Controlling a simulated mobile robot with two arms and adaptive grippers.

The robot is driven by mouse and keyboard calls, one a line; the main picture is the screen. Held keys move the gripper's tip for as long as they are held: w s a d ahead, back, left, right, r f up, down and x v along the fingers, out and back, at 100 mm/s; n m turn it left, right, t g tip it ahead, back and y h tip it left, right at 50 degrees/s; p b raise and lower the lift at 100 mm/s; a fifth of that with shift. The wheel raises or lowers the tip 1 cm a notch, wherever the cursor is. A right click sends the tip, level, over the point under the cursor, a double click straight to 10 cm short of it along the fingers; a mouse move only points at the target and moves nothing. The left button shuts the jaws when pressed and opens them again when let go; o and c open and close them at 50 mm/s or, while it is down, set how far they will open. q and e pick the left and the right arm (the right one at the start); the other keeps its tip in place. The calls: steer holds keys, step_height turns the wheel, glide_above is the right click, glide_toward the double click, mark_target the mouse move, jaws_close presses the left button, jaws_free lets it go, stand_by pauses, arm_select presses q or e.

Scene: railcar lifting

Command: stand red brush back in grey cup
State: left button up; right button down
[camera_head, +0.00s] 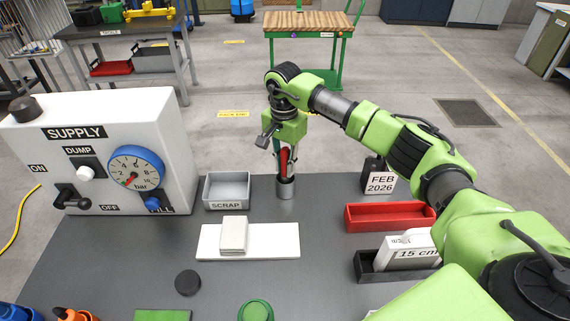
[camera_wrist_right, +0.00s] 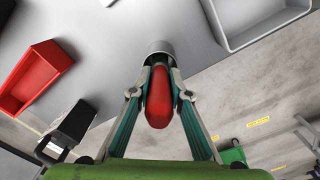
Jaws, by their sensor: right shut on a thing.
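The grey cup (camera_head: 285,189) stands upright on the dark table, behind the white board. The red brush (camera_head: 284,158) is upright above the cup, its lower end at or in the cup's mouth; I cannot tell how deep. My right gripper (camera_head: 285,165) points down over the cup and is shut on the brush. In the right wrist view the brush's red handle (camera_wrist_right: 158,98) lies between the fingertips (camera_wrist_right: 160,78), with the grey cup (camera_wrist_right: 159,50) just beyond them. My left gripper is not in view.
A grey scrap tray (camera_head: 227,190) stands left of the cup. A date block (camera_head: 380,183) and a red tray (camera_head: 390,216) are to the right. A white board (camera_head: 247,241) lies in front with a pale block (camera_head: 233,234) on it. The supply box (camera_head: 105,155) fills the left.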

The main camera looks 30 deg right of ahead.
steer(key=shift+f, duration=0.25)
steer(key=c, duration=1.8)
jaws_free()
step_height(320, 180, up, 12)
steer(key=shift+r, duration=0.1)
